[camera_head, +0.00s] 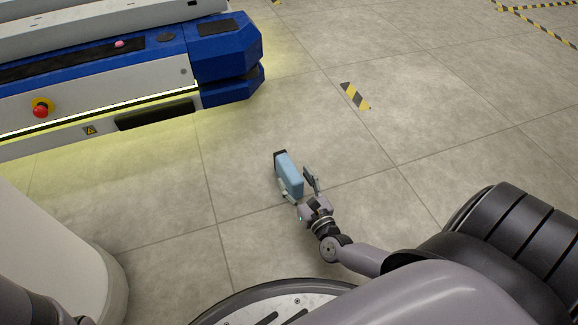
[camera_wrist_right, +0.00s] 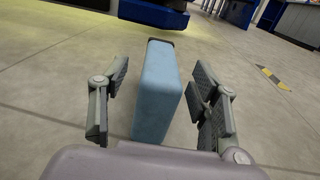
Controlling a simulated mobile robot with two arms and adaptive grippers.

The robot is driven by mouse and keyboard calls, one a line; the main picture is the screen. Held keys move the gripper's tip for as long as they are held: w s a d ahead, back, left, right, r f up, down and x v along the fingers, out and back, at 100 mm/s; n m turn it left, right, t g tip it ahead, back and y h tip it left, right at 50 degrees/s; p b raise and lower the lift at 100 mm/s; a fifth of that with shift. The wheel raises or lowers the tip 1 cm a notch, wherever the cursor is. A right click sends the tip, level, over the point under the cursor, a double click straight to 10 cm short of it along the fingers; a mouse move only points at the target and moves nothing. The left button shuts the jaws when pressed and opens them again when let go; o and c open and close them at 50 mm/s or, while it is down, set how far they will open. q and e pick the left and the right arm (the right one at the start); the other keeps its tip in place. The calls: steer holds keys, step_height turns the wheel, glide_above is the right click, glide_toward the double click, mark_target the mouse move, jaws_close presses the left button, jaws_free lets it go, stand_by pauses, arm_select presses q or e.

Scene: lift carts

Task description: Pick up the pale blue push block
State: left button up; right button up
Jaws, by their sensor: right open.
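The pale blue push block (camera_head: 288,174) is a boxy slab with a dark far end, seen on the floor side of the head view's centre. In the right wrist view the block (camera_wrist_right: 157,95) stands upright between the two fingers. My right gripper (camera_head: 300,188) is open around its near part, one finger on each side. In the wrist view a gap shows between the block and each finger of the right gripper (camera_wrist_right: 160,103). The block's lower near edge is hidden by the gripper's body. My left gripper is not in view.
A blue and white lift cart (camera_head: 222,50) with a red button (camera_head: 41,111) stands at the upper left. A yellow and black floor marking (camera_head: 355,96) lies to the right of it. The tiled floor around the block is clear.

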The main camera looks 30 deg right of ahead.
mark_target(289, 167)
steer(key=w, duration=0.1)
steer(key=w+b, duration=0.1)
steer(key=w, duration=0.1)
steer(key=w+b, duration=0.1)
steer(key=shift+w+d+r, duration=0.15)
steer(key=shift+w+d, duration=0.1)
steer(key=shift+d, duration=0.15)
steer(key=shift+w+r, duration=0.1)
steer(key=shift+w, duration=0.15)
steer(key=shift+c, duration=0.2)
jaws_close()
steer(key=shift+r, duration=0.1)
